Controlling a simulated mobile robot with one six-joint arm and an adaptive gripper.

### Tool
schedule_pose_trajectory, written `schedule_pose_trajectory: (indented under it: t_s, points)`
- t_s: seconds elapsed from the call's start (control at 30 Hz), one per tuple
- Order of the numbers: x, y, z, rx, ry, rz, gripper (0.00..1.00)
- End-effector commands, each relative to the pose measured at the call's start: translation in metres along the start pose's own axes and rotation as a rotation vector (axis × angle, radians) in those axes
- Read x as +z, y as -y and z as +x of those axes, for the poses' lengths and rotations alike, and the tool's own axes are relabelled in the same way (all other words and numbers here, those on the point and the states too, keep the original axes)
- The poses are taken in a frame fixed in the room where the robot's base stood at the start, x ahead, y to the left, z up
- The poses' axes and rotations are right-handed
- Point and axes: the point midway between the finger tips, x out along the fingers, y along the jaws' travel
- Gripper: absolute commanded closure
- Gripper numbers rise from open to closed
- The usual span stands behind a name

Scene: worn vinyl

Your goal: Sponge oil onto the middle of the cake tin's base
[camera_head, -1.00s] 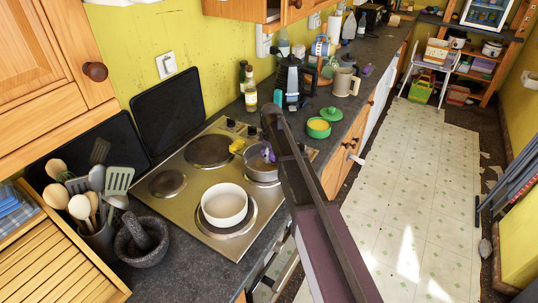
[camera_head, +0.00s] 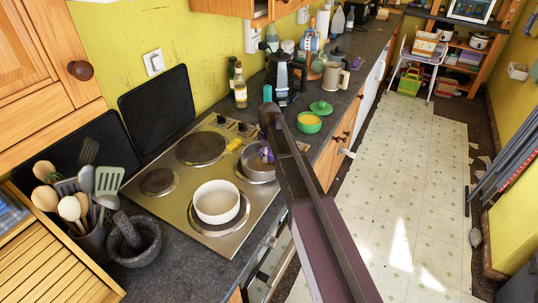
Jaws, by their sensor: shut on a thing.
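The round grey metal cake tin (camera_head: 257,172) stands on the back right of the hob, its right side hidden by my arm. A small purple thing (camera_head: 267,155), seemingly the sponge, shows in or just over the tin, at the edge of my arm. My gripper is mostly hidden behind my own arm link and seems shut on this purple thing. Whether the purple thing touches the tin's base cannot be told. A green bowl (camera_head: 309,122) with yellow content, perhaps the oil, stands on the worktop beyond, near a green lid (camera_head: 321,108).
A white pot (camera_head: 217,203) stands on the front ring of the hob (camera_head: 176,215). A small yellow thing (camera_head: 235,145) lies by the tin's left edge. A bottle (camera_head: 240,93) and a moka pot (camera_head: 284,78) stand behind. A mortar (camera_head: 134,245) and utensils are at left.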

Motion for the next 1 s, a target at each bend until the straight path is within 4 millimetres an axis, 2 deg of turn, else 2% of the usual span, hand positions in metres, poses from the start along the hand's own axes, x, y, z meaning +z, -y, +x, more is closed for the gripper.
schedule_pose_trajectory:
  t_s: [0.7, 1.0]
  points:
    - [-0.001, 0.041, 0.000, -0.001, 0.000, -0.001, 1.00]
    - [-0.002, 0.046, 0.000, -0.001, 0.000, 0.000, 1.00]
